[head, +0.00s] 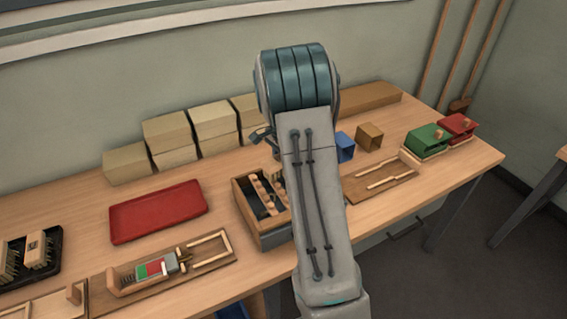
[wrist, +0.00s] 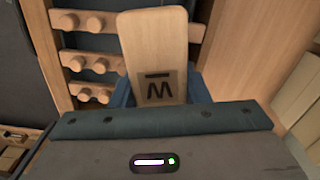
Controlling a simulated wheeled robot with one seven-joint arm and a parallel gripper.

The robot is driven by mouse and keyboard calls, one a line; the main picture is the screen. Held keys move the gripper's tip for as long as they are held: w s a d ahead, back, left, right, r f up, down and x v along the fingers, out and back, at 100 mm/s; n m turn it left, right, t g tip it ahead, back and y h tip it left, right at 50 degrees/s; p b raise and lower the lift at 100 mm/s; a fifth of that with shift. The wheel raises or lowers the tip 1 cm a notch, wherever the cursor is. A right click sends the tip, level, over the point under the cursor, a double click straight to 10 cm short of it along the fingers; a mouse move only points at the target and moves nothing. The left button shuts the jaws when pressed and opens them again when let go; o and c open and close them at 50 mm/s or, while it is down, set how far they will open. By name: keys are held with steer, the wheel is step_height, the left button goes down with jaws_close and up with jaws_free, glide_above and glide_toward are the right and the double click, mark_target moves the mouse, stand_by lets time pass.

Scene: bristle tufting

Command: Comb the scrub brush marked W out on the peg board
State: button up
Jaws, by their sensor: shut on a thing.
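A pale wooden scrub brush (wrist: 155,40) stands in the middle of the wrist view. My gripper (wrist: 160,98) is shut on the brush, with blue jaw parts showing on both sides. The bristles are hidden. The peg board (head: 262,195), a wooden frame with rows of pegs over a dark inside, stands left of my arm in the head view. Its pegs (wrist: 90,62) show left of and behind the brush in the wrist view. I cannot tell whether brush and pegs touch.
A red tray (head: 158,211) and a wooden fixture (head: 165,275) lie to the left. A black tray (head: 52,262) holds bristled brushes. Pale blocks (head: 167,130) line the wall. A blue box (head: 345,147), green box (head: 428,139) and red box (head: 459,127) stand to the right.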

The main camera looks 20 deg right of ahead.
steer(key=shift+r+p, duration=1.8)
steer(key=shift+r, duration=1.1)
